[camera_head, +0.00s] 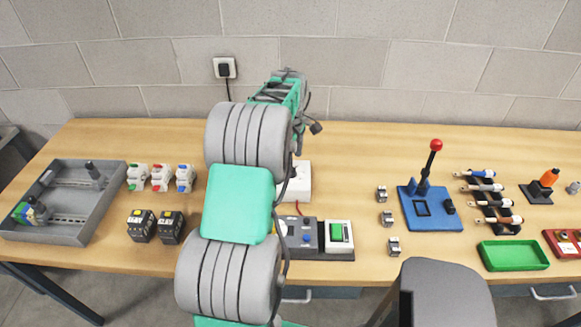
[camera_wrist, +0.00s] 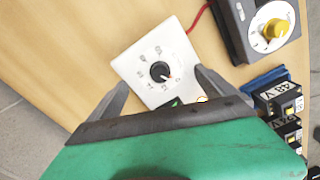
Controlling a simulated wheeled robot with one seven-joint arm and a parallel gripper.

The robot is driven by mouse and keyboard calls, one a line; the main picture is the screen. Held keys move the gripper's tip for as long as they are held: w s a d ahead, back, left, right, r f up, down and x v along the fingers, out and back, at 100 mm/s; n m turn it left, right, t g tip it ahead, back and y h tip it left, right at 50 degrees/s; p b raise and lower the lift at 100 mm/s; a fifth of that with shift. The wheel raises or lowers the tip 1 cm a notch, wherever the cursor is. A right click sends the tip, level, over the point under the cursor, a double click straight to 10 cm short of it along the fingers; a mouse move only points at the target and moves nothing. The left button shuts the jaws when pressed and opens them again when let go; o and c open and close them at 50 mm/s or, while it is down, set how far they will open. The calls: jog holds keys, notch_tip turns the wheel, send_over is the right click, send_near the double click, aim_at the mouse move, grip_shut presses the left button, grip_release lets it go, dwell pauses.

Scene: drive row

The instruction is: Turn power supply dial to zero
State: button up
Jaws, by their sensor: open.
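A white box with a black round dial, apparently the power supply (camera_wrist: 135,65), lies on the wooden bench in the wrist view. The black dial (camera_wrist: 160,71) has marks printed around it, too small to read surely. A light pointer mark on the dial faces lower right. My gripper (camera_wrist: 160,80) is open, with one grey finger on each side of the box's near part. The dial lies between the fingers, and I cannot tell whether they touch the box. In the head view the white box (camera_head: 299,181) is partly hidden behind my arm, and my fingers do not show.
A dark grey unit with a yellow knob (camera_wrist: 273,29) stands at upper right, near a red cable (camera_wrist: 197,16). Black voltage-labelled blocks (camera_wrist: 277,97) stand at right. In the head view, a grey tray (camera_head: 110,193) is left and a blue stand (camera_head: 440,219) right.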

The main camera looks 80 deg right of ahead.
aim_at(291, 169)
jog(key=shift+r+p, duration=1.4)
jog(key=shift+r, duration=1.05)
